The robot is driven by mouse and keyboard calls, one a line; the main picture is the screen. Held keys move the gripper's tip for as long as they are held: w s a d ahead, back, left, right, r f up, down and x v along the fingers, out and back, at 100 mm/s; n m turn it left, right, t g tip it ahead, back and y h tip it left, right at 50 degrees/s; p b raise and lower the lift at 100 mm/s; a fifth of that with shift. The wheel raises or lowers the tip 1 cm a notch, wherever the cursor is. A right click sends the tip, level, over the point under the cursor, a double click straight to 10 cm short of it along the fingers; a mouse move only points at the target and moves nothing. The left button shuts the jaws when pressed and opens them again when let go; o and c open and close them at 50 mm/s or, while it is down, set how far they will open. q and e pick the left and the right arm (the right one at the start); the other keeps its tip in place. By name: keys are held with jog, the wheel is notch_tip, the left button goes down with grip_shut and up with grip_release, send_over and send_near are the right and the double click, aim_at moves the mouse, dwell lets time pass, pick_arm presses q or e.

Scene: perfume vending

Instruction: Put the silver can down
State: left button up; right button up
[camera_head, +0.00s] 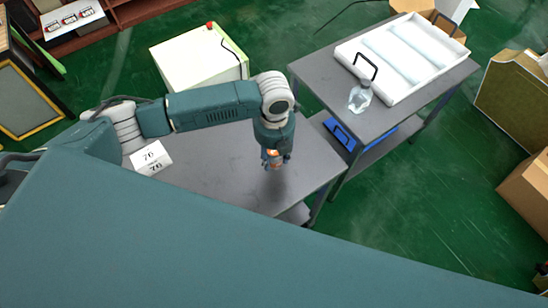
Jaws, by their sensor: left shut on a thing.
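My left gripper (273,160) points down over the grey table (240,185), close to its right part. It is shut on the silver can, which is mostly hidden by the fingers and hard to make out; small orange patches show between the fingers. I cannot tell whether the can touches the table top. My right gripper is not in view.
A second grey table (325,80) holds a clear bottle (360,97) and a white tray (400,93). A pale cabinet (195,62) stands behind. The grey table's middle is clear.

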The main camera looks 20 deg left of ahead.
aim_at(274, 161)
pick_arm(q)
notch_tip(274, 161, down, 2)
jog(key=shift+f, duration=0.4)
jog(key=shift+f, duration=0.2)
jog(key=o, duration=1.3)
jog(key=shift+r, duration=0.1)
